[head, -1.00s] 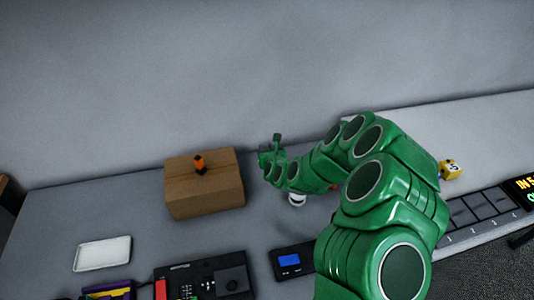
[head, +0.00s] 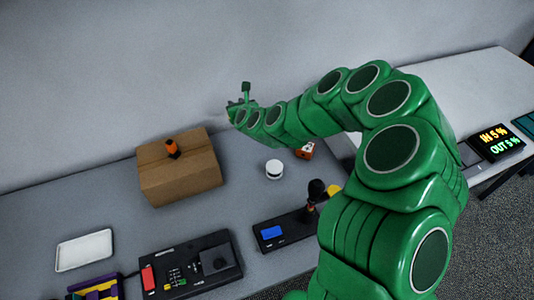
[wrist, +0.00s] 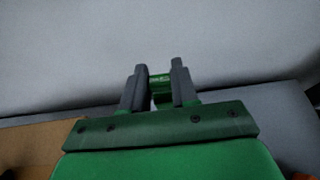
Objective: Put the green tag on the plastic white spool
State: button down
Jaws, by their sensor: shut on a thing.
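The green tag (wrist: 161,90) is between the two dark fingers of my gripper (wrist: 159,70) in the wrist view, which are shut on it. Part of the tag is hidden by the fingers. In the head view my gripper (head: 238,104) is at the far end of my green arm, seen against the back wall. The tag cannot be made out clearly there. A round white thing, seemingly the plastic white spool (head: 274,169), is on the grey table, below and right of my gripper in the picture. They are apart.
A brown box (head: 180,180) with an orange-and-black item (head: 172,149) on top stands left of the spool. An orange-and-white item (head: 306,150) is right of it.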

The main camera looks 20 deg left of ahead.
notch_tip(320, 180, up, 20)
jog(key=shift+s+d+f+n+g+y, duration=0.2)
jog(key=shift+d+f+n+g+y, duration=0.25)
jog(key=shift+d+f+n+g, duration=0.25)
jog(key=shift+s+d+f+n+g+y, duration=0.15)
jog(key=shift+d+f+n+g+y, duration=0.35)
jog(key=shift+d+f+n+g, duration=0.2)
jog(key=shift+s+d+f+n+g+y, duration=0.2)
jog(key=shift+d+f+n+g+y, duration=0.35)
jog(key=shift+d+n+g, duration=0.25)
jog(key=shift+f, duration=0.1)
jog(key=shift+s+d, duration=0.1)
jog(key=shift+d, duration=0.1)
notch_tip(320, 180, up, 3)
jog(key=n+g, duration=0.9)
jog(key=g, duration=0.2)
send_over(276, 166)
notch_tip(276, 166, down, 27)
jog(key=shift+s+f, duration=0.1)
jog(key=shift+f, duration=0.1)
dwell(1.0)
jog(key=shift+f, duration=0.15)
